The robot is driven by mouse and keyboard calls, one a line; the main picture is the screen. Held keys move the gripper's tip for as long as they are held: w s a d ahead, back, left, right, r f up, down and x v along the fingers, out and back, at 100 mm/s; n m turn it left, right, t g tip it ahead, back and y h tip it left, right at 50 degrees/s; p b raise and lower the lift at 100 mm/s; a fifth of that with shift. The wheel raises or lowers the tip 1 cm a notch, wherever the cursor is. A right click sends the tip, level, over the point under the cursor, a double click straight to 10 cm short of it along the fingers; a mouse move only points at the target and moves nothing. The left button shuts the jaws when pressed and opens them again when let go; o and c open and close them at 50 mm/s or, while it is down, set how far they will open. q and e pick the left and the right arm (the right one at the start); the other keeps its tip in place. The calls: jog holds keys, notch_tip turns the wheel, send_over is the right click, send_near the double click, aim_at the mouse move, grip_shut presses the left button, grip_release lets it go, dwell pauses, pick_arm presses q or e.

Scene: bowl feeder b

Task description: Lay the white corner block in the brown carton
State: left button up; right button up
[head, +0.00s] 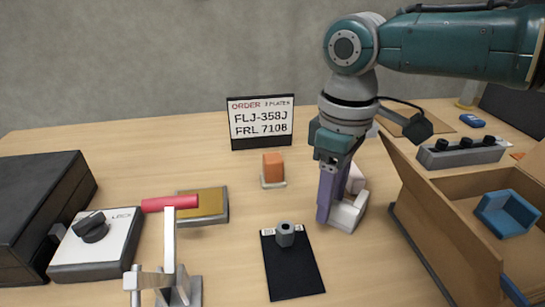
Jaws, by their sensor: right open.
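The white corner block (347,214) stands on the table right of centre, partly hidden behind my right gripper (328,208). My right gripper points down with its purple fingers right beside the block. It is open; whether its fingers touch the block I cannot tell. The brown carton (445,232) stands open at the right with a flap raised toward the gripper. A blue corner block (507,213) lies in it, and another blue piece (513,291) shows partly at the picture's lower edge. My left gripper is out of view.
A black mat (293,272) with a grey hex nut (285,234) lies in front. An orange block (273,167) sits on a small base. An order sign (261,122) stands behind. A red-handled clamp (168,240), a lock box (95,247) and a knobbed grey bar (460,153) stand around.

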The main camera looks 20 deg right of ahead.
jog(key=shift+f, duration=0.6)
grip_shut()
